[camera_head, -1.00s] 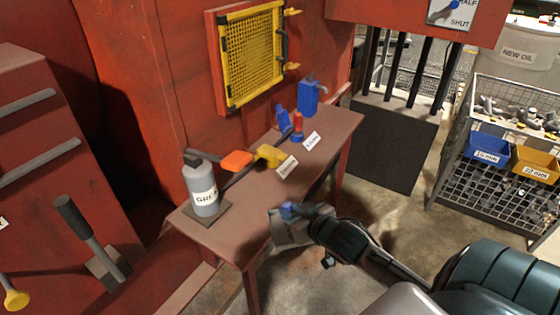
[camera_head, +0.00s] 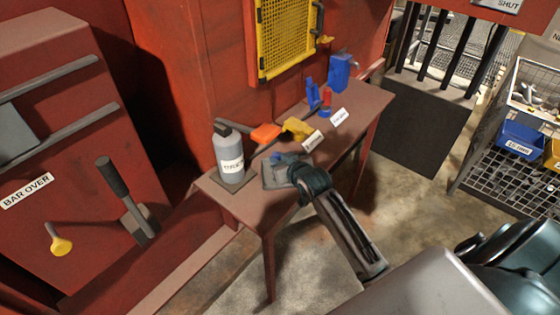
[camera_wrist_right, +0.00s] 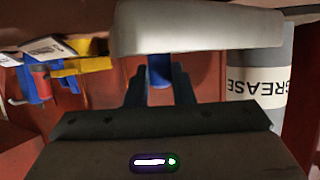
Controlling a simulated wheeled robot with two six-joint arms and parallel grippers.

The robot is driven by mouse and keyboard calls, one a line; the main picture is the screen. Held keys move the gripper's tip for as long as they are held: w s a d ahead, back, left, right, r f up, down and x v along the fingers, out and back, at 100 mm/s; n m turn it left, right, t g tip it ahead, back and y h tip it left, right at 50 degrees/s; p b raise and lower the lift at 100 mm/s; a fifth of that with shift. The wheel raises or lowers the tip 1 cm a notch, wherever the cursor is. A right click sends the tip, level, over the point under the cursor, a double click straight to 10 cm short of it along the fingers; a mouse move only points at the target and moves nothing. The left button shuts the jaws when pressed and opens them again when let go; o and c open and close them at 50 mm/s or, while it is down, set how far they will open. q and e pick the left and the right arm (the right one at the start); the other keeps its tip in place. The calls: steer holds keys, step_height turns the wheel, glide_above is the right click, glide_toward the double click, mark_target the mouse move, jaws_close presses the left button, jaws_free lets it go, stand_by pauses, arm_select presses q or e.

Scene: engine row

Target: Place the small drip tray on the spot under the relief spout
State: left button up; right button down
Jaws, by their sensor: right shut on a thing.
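The small drip tray (camera_head: 275,174) is grey, with a blue grip (camera_head: 290,157). In the head view it is over the near part of the narrow red bench, just right of the grease bottle; I cannot tell whether it touches the top. My right gripper (camera_head: 297,170) is shut on the tray's blue grip. The right wrist view shows the pale tray (camera_wrist_right: 200,30) beyond the fingers (camera_wrist_right: 160,75), with the blue grip between them. A blue box with a small spout (camera_head: 342,72) is at the bench's far end; I cannot tell if it is the relief spout. My left gripper is out of view.
The grey grease bottle (camera_head: 228,150) stands on a dark square close to the tray. Orange (camera_head: 265,133) and yellow (camera_head: 297,128) handled items, white labels and blue and red parts (camera_head: 326,97) line the bench behind. Bare bench top (camera_head: 350,125) lies to the right.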

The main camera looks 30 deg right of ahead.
steer(key=shift+f, duration=0.65)
steer(key=c, duration=1.6)
jaws_free()
steer(key=shift+f, duration=0.15)
steer(key=shift+c, duration=0.2)
steer(key=o, duration=0.4)
